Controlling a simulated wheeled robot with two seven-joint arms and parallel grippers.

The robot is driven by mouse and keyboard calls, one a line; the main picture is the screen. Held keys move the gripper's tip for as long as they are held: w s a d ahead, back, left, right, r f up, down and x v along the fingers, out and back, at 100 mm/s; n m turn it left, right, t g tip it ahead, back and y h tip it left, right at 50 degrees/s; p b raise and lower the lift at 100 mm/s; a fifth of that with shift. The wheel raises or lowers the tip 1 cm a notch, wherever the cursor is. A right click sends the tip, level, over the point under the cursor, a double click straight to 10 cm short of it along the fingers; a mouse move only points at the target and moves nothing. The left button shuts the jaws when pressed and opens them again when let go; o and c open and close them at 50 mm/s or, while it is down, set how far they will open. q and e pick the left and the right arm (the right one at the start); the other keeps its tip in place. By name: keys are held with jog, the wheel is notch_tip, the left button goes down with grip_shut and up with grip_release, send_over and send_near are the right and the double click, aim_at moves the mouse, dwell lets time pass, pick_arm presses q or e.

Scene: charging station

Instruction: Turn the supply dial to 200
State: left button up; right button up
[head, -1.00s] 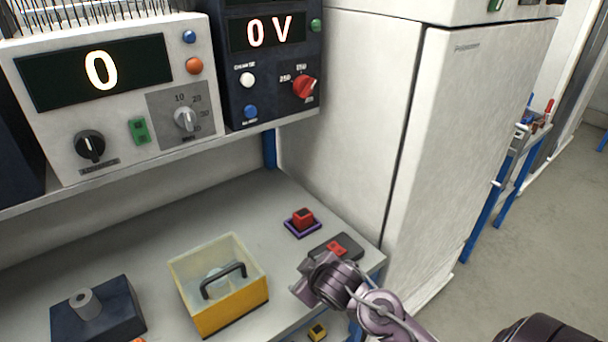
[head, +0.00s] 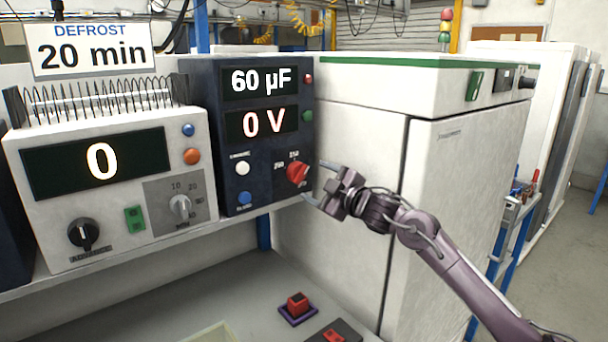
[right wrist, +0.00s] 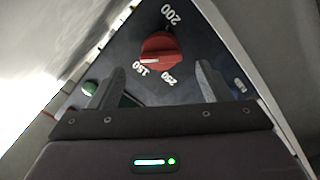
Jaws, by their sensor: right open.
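The supply dial (head: 297,173) is a red knob on the dark blue panel (head: 262,205) with the 60 µF and 0 V displays. In the right wrist view the dial (right wrist: 160,48) has 200 above it and 150 and 250 below. A white mark shows on its lower left, near 150; I cannot tell its exact setting. My right gripper (head: 318,182) is open and empty just right of the dial. In the right wrist view its fingers (right wrist: 159,75) are spread to either side, below the dial and apart from it. My left gripper is out of view.
A cream unit (head: 110,225) with a 0 display stands left of the panel. A tall white cabinet (head: 350,245) stands close behind my right gripper.

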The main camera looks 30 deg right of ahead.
aim_at(304, 176)
jog(key=w+p, duration=0.1)
jog(key=w, duration=0.3)
jog(key=shift+w+a+r+p, duration=0.15)
jog(key=shift+w+a+p, duration=0.05)
jog(key=shift+w+p, duration=0.15)
jog(key=shift+w+a+f, duration=0.1)
jog(key=shift+w+f, duration=0.1)
jog(key=shift+w, duration=0.35)
jog(key=shift+c, duration=0.2)
jog(key=c, duration=0.9)
